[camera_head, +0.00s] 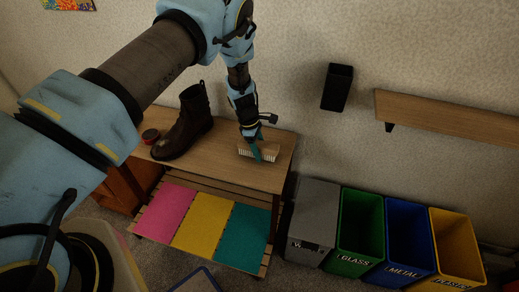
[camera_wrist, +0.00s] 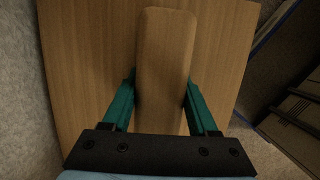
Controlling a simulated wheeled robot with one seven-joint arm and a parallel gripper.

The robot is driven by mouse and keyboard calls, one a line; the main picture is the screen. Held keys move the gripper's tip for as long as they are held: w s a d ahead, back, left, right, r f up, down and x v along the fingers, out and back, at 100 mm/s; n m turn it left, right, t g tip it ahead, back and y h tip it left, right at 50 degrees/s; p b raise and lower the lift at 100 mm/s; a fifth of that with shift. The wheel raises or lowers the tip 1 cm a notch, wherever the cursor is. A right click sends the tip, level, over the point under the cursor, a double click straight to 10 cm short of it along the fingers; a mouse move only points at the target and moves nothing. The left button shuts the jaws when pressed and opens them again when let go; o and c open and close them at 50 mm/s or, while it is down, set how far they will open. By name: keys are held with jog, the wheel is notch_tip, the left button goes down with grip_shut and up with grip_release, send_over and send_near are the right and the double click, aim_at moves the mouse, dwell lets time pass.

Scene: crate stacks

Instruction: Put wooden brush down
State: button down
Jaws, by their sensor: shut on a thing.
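The wooden brush (camera_head: 270,153) has a light wood back and pale bristles along its lower edge. It is at the right part of the wooden table top (camera_head: 220,150), bristles down; I cannot tell whether the bristles touch the table. My gripper (camera_head: 259,152) is above the table with its teal fingers on both sides of the brush, shut on it. In the wrist view the brush (camera_wrist: 164,60) lies lengthwise between the two fingers of my gripper (camera_wrist: 160,95), with the table top (camera_wrist: 90,50) behind it.
Pink, yellow and teal panels (camera_head: 203,223) lie on the slatted lower shelf. Grey, green, blue and yellow bins (camera_head: 360,225) stand at the right. A wall shelf (camera_head: 450,115) hangs above.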

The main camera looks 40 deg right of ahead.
jog(key=shift+f+b, duration=0.6)
jog(key=shift+b, duration=0.05)
jog(key=shift+c, duration=0.9)
grip_release()
jog(key=shift+r, duration=0.1)
